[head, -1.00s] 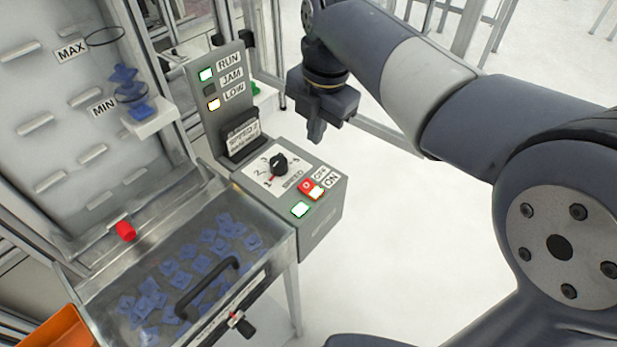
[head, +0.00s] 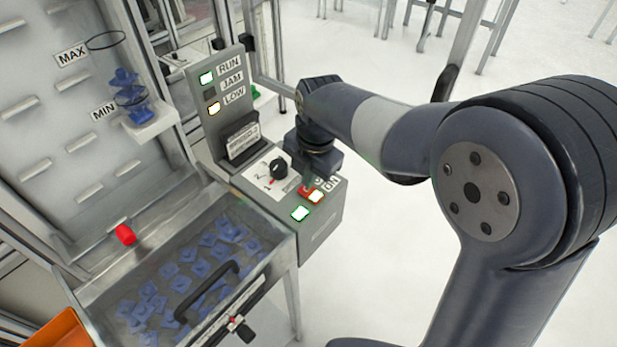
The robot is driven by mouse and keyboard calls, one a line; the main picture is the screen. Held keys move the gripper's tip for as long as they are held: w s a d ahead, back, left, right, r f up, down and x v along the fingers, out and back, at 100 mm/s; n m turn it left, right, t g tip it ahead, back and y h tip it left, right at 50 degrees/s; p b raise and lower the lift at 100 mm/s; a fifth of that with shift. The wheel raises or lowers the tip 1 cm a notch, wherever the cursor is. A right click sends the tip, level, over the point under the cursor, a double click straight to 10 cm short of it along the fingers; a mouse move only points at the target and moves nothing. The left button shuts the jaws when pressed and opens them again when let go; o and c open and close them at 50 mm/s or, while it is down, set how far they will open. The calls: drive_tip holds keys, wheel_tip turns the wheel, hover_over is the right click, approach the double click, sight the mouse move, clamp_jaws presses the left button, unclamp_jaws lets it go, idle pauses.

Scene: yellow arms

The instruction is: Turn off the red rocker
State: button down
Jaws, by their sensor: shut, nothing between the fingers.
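The red rocker (head: 311,195) sits on top of the grey control box (head: 318,232), beside the OFF and ON labels. Its end by the ON label glows pale. Its other end is red and partly hidden. My gripper (head: 310,181) is shut and empty, pointing down at the rocker's red end by the OFF label, which it mostly covers. I cannot tell whether the fingertips touch the rocker. A green lit square (head: 301,214) glows in front of the rocker.
A speed dial (head: 278,168) stands left of my gripper. The upright panel (head: 226,105) behind has RUN green, JAM dark and LOW amber. A clear-lidded bin (head: 190,275) of blue parts with a black handle lies front left.

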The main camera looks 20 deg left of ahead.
drive_tip(key=shift+f, duration=0.55)
drive_tip(key=shift+a+f, duration=0.15)
drive_tip(key=shift+f, duration=0.15)
drive_tip(key=shift+s+d+r, duration=0.15)
drive_tip(key=shift+s+d, duration=0.15)
drive_tip(key=shift+d, duration=0.5)
drive_tip(key=shift+r, duration=0.15)
